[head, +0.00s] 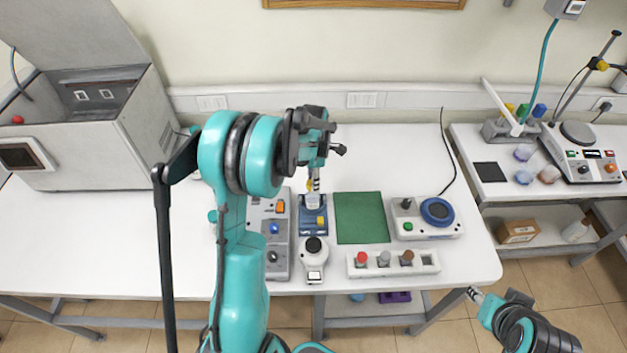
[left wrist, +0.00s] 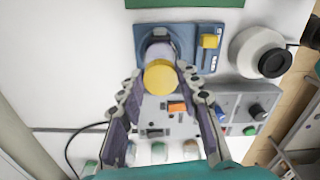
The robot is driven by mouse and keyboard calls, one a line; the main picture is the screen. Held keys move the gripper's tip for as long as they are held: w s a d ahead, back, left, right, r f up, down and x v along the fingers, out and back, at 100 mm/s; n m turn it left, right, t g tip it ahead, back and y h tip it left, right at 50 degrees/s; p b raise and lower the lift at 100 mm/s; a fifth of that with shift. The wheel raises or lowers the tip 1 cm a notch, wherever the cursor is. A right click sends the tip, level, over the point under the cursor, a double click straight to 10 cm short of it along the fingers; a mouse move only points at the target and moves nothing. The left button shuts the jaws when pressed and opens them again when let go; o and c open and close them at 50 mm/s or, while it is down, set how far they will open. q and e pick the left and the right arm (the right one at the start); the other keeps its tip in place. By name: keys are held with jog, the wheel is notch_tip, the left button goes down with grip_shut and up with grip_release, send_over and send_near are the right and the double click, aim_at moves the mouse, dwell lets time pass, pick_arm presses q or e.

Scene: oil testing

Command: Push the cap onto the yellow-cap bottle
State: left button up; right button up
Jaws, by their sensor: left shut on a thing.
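The yellow cap (left wrist: 160,77) is between the fingertips of my left gripper (left wrist: 160,80), which is shut on it. The cap is in line with the clear bottle (left wrist: 158,50), which stands in a blue fixture (left wrist: 142,32) with a yellow knob. Whether the cap is seated on the neck or just above it cannot be told. In the head view my left gripper (head: 314,184) points down over the bottle (head: 312,201) in the blue fixture (head: 313,232). My right gripper (head: 475,295) is at the lower right, off the table, its jaw state unclear.
A green mat (head: 361,217) lies right of the fixture. A blue-dial device (head: 437,215) stands further right. The table's back right is clear.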

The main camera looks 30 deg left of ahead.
dwell(0.6)
pick_arm(q)
jog(key=o, duration=1.3)
jog(key=shift+r+p, duration=1.95)
jog(key=shift+r, duration=1.55)
grip_shut()
jog(key=shift+f, duration=0.3)
